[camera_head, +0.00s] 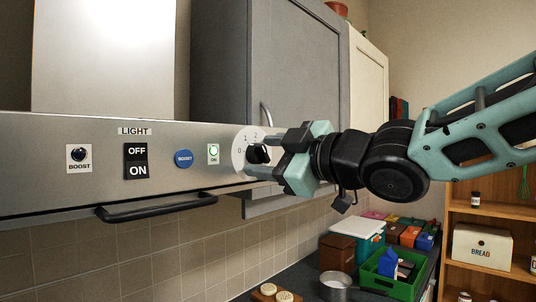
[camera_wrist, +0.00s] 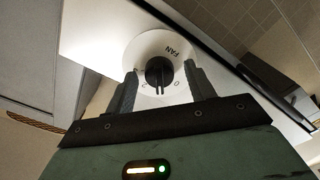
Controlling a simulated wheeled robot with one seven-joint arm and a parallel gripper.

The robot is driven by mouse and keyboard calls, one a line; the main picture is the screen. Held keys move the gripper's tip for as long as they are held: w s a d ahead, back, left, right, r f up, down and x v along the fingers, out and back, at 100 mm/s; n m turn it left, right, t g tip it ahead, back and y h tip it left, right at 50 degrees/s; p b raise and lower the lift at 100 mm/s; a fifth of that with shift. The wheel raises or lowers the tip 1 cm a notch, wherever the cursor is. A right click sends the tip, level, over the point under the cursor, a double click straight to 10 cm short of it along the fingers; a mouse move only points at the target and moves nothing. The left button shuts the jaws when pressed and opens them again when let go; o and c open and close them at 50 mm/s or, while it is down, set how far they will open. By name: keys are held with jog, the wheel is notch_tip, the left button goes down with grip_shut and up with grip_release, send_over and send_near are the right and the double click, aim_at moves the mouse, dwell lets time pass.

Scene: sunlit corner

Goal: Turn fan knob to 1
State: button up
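The fan knob (camera_head: 258,154) is black and sits on a round white dial (camera_head: 239,157) at the right end of the hood's steel front panel. In the wrist view the knob (camera_wrist: 159,69) is central on the dial (camera_wrist: 135,52), which reads FAN. The knob's narrow part points down between the 0 and the 2; a 1 is not clearly readable there. My gripper (camera_wrist: 160,73) is open, with one finger on each side of the knob. Whether the fingers touch it I cannot tell. In the head view my gripper (camera_head: 263,155) reaches in from the right.
A black handle bar (camera_head: 155,207) juts out below. A grey cabinet (camera_head: 290,70) hangs behind. A green crate (camera_head: 388,284) stands on the counter below.

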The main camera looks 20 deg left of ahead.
dwell(0.4)
jog(key=b+v, duration=0.4)
jog(key=v, duration=1.3)
jog(key=shift+d, duration=0.2)
